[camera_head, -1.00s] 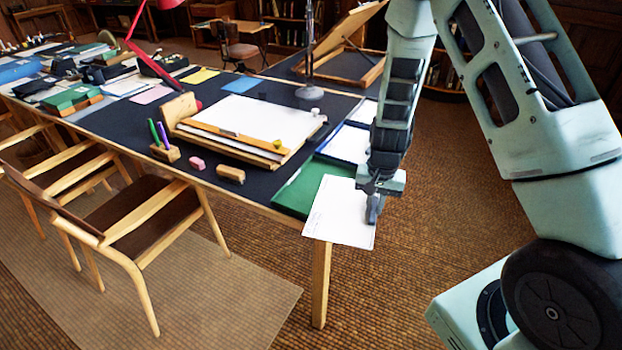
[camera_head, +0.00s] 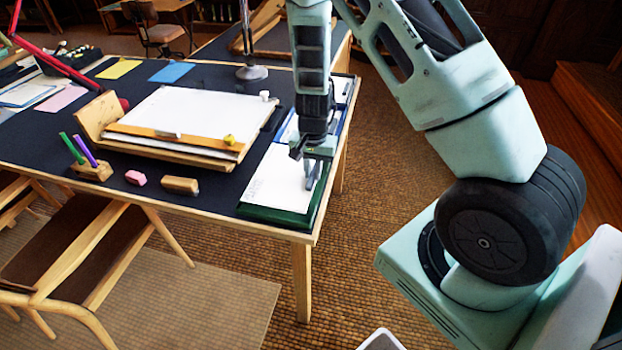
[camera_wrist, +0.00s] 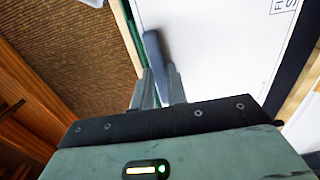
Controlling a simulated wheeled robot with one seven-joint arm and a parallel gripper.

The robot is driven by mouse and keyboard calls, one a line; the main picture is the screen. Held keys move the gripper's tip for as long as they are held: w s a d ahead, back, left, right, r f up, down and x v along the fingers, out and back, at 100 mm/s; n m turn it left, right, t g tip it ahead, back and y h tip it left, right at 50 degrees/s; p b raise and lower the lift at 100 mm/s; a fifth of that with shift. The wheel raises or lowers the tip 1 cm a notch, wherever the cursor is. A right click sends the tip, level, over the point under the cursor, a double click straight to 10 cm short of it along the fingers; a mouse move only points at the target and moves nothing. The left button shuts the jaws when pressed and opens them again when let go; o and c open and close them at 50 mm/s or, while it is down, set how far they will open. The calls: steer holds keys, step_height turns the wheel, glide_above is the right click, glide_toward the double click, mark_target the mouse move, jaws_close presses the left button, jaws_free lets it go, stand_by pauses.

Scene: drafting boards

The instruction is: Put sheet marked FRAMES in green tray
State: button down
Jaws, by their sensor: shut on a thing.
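The white sheet (camera_head: 277,182) is over the green tray (camera_head: 275,215) at the table's near right corner. Small lines of print show along its left side; I cannot read them in the head view. The tray's green rim shows along the sheet's front and right sides. In the wrist view, my gripper (camera_wrist: 160,78) is at the edge of the sheet (camera_wrist: 215,50), with partly cut-off boxed letters at top right. I cannot tell whether the sheet touches the tray floor.
A blue-edged tray (camera_head: 290,127) with paper lies just behind the green one. A drawing board (camera_head: 195,115) stands to the left, with a wooden block (camera_head: 180,185), a pink eraser (camera_head: 135,178) and a pen holder (camera_head: 92,170) before it. Open floor lies right of the table.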

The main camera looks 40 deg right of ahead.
steer(key=shift+f, duration=1.7)
steer(key=shift+f, duration=0.15)
steer(key=c, duration=1.4)
jaws_free()
